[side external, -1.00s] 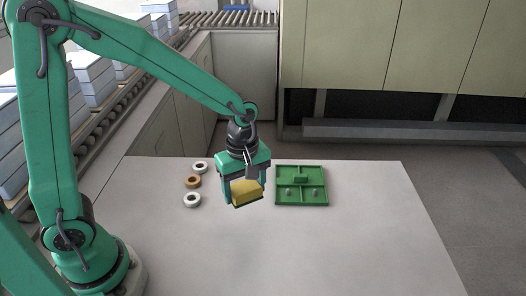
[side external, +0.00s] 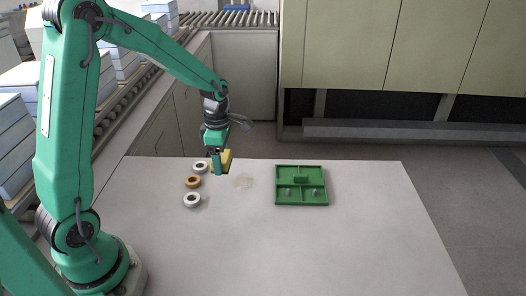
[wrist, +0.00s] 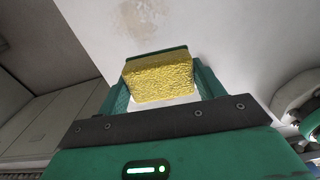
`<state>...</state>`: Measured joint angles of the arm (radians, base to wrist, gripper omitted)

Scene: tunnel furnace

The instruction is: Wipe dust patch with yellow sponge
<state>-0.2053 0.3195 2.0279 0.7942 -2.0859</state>
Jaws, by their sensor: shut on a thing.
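My gripper (side external: 220,164) is shut on the yellow sponge (side external: 227,160), near the far edge of the table. The sponge also shows between the jaws in the wrist view (wrist: 160,79). A faint brownish dust patch (side external: 243,181) lies on the white table, just right of and nearer than the sponge. The patch also shows at the top of the wrist view (wrist: 146,17), apart from the sponge. I cannot tell how high the sponge is above the table.
A green divided tray (side external: 301,199) with small items stands to the right. The front and right of the table (side external: 340,245) are clear.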

